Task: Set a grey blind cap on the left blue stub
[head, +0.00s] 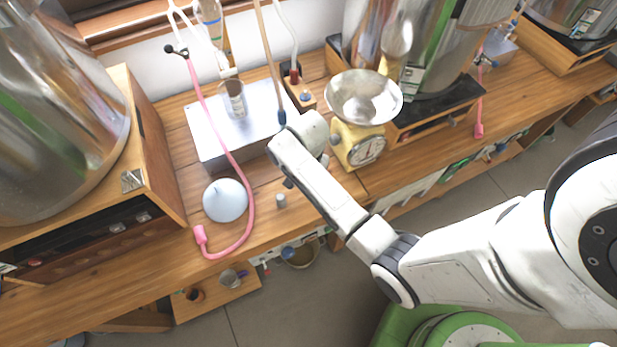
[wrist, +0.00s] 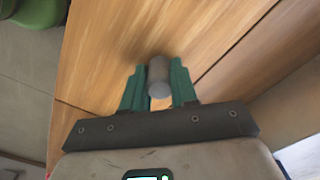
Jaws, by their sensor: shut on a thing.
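My gripper (wrist: 158,88) is shut on a small grey cylindrical cap, the blind cap (wrist: 159,78), with its green fingers on either side of it. Bare wooden bench top lies beneath. In the head view my wrist is over the bench in front of the metal box, and the fingers and held cap are hidden behind it. A small grey cylinder (head: 281,200) stands alone on the bench near its front edge, apart from my arm. I cannot make out the left blue stub for certain in either view.
A kitchen scale (head: 359,145) with a steel bowl stands just right of my wrist. A silver box (head: 215,140), a pale domed item (head: 225,200) and a pink hose (head: 247,215) lie left. A large metal vessel (head: 60,110) stands far left.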

